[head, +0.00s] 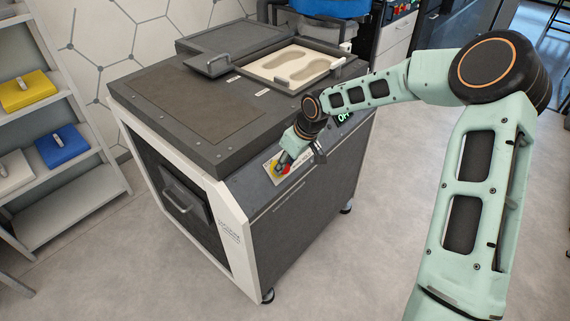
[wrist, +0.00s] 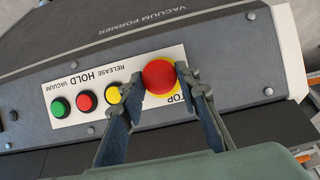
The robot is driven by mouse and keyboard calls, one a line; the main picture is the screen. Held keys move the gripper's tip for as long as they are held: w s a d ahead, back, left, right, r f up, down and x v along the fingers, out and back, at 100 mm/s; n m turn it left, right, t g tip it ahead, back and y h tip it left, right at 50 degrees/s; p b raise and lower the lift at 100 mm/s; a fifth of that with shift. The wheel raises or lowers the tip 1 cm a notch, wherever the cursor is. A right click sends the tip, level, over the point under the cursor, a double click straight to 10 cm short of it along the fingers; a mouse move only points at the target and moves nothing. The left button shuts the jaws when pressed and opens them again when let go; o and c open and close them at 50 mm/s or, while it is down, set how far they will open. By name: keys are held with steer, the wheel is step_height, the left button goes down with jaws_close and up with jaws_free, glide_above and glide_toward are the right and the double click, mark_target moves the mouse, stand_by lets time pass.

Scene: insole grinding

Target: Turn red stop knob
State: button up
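The red stop knob (wrist: 158,76) is round and sits on a yellow base at the end of the control label, beside the word STOP. My gripper (wrist: 160,78) is at the panel with one finger on each side of the knob. The fingers stand apart, with the tips very close to the knob's sides; I cannot tell for sure whether they touch it. In the head view my gripper (head: 286,163) is at the front panel of the vacuum former (head: 190,115), and the knob there is mostly hidden by it.
Green (wrist: 60,107), red (wrist: 86,100) and yellow (wrist: 113,94) buttons line up left of the knob, the yellow one close to my left finger. A tray with insole shapes (head: 291,66) is on the machine's top. Shelves (head: 50,195) stand at left. The floor in front is clear.

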steer(key=c, duration=0.3)
steer(key=shift+w+r+p, duration=0.1)
steer(key=shift+p, duration=0.25)
steer(key=shift+d+m+g+p, duration=0.1)
steer(key=shift+m+g+p, duration=0.2)
steer(key=shift+m+p, duration=0.3)
steer(key=m+y+p, duration=0.1)
steer(key=m, duration=0.1)
steer(key=shift+w+d+m+g, duration=0.1)
steer(key=shift+m+g, duration=0.2)
steer(key=shift+g, duration=0.1)
steer(key=shift+m+g+y, duration=0.3)
steer(key=shift+m+y, duration=0.5)
steer(key=shift+m, duration=0.3)
